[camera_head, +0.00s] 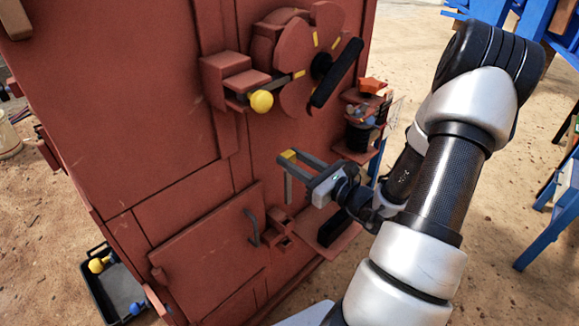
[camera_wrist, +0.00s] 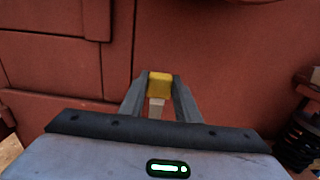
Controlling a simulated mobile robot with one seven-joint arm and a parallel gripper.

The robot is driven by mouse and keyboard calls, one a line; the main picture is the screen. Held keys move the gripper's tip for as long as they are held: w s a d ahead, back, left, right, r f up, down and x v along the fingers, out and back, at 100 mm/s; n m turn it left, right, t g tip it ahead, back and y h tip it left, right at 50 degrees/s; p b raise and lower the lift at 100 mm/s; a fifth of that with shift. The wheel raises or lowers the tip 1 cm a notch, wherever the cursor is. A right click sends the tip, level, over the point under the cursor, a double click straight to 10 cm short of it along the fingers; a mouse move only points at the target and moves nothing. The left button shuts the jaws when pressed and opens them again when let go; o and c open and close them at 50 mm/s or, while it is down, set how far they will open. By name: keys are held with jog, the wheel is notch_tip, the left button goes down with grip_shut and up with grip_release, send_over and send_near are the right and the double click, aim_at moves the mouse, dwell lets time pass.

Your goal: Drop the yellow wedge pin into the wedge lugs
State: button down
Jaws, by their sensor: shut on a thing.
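The wedge pin has a yellow head (camera_head: 289,154) and a grey shank hanging down. My gripper (camera_head: 293,159) is shut on the yellow head and holds the pin in the air in front of the red crusher. In the wrist view the yellow head (camera_wrist: 159,84) sits between my two fingertips (camera_wrist: 160,88), with a pale part of the shank below it. The wedge lugs appear to be the small red blocks (camera_head: 281,224) beside the hatch handle, lower than my gripper and apart from the pin. They are not clear in the wrist view.
A red hatch door (camera_head: 212,255) with a dark handle (camera_head: 253,227) is at the lower left. A flywheel (camera_head: 310,60) and a yellow knob (camera_head: 261,101) are above. A shelf (camera_head: 333,235) is below my gripper. A black tray (camera_head: 112,290) lies on the ground.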

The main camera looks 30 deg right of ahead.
aim_at(289, 182)
jog(key=shift+w+a+r, duration=0.2)
jog(key=shift+a+r, duration=0.05)
jog(key=shift+a, duration=0.1)
dwell(0.3)
jog(key=shift+f+b, duration=1.75)
jog(key=shift+f, duration=0.85)
jog(key=shift+f+b, duration=1.5)
jog(key=shift+f, duration=0.35)
